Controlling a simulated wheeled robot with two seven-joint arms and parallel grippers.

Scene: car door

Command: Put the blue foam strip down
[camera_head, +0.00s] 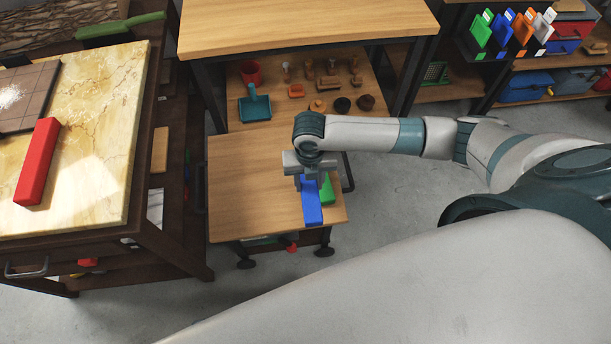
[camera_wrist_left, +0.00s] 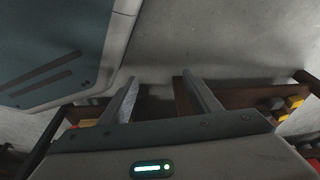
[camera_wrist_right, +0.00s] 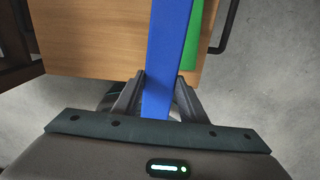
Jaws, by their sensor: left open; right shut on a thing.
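The blue foam strip (camera_head: 311,208) is a long flat bar over the low wooden table in the head view. My right gripper (camera_head: 308,184) points down and is shut on it. In the right wrist view the blue strip (camera_wrist_right: 166,50) runs between the fingers of my right gripper (camera_wrist_right: 158,88) and extends away over the table. I cannot tell whether the strip touches the tabletop. A green strip (camera_head: 326,190) lies just right of it, also seen in the right wrist view (camera_wrist_right: 197,40). My left gripper (camera_wrist_left: 158,80) is open and empty, with grey floor beyond it.
The low table (camera_head: 255,185) is clear left of the blue strip. Behind it, a shelf (camera_head: 285,115) holds a teal dustpan (camera_head: 255,105), a red cup (camera_head: 250,72) and several small wooden items. A marble-topped bench (camera_head: 105,110) with a red strip (camera_head: 37,165) stands at left.

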